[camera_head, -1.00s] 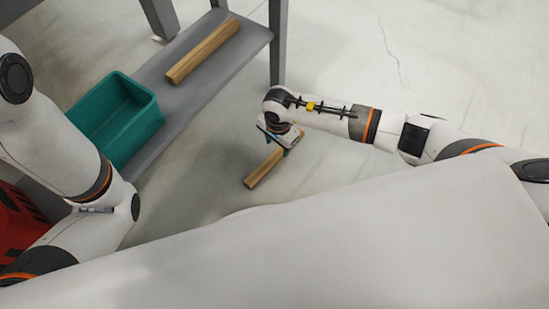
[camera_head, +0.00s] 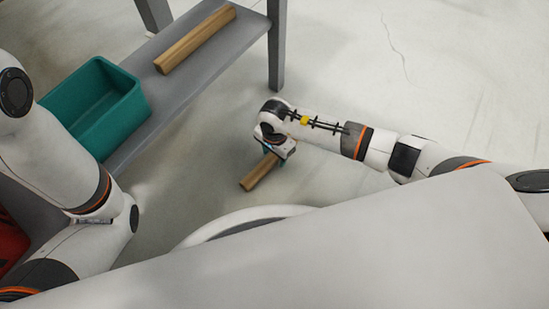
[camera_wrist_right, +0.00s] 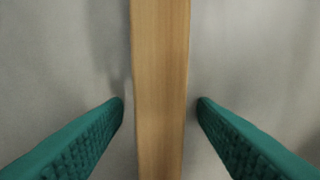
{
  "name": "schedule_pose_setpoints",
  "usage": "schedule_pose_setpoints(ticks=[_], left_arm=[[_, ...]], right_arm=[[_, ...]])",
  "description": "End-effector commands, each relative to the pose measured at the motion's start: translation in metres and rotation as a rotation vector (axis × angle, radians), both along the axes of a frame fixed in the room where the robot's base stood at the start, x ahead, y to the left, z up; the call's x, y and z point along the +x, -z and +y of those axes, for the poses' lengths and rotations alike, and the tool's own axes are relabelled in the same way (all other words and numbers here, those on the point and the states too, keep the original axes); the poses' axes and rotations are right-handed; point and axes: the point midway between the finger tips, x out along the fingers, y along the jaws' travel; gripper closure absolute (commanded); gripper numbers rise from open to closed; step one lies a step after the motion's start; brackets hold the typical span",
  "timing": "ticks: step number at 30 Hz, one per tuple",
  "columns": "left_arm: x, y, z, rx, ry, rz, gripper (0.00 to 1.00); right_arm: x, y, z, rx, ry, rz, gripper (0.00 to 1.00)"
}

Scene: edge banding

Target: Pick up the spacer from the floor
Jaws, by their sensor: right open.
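The spacer is a wooden bar (camera_head: 258,172) lying on the floor, in the middle of the head view, partly hidden behind my right gripper (camera_head: 272,151). In the right wrist view the spacer (camera_wrist_right: 160,85) runs top to bottom through the centre. The teal fingers of my right gripper (camera_wrist_right: 160,110) are open, one on each side of the spacer, with a gap on both sides. The left gripper is out of view; only my left arm shows at the left.
A grey shelf (camera_head: 165,100) stands at the upper left on grey legs (camera_head: 277,50). It carries another wooden bar (camera_head: 195,40) and a teal bin (camera_head: 95,105). A red object (camera_head: 10,243) shows at the left edge. The floor to the upper right is clear.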

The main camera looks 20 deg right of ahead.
Motion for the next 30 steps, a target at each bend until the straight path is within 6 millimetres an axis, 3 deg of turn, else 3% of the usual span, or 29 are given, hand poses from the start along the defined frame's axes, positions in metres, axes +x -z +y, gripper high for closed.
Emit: schedule_pose_setpoints(ticks=[3,12,23,30], left_arm=[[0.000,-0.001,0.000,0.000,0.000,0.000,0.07],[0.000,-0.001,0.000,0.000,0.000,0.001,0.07],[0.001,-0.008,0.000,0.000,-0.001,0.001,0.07],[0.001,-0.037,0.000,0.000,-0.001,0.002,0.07]], right_arm=[[0.000,-0.001,0.000,0.000,0.000,0.000,0.49],[0.000,-0.001,0.000,0.000,0.000,0.000,0.98],[0.001,-0.010,0.000,0.000,0.000,-0.001,0.98],[0.001,-0.047,-0.001,-0.001,0.000,-0.003,0.98]])
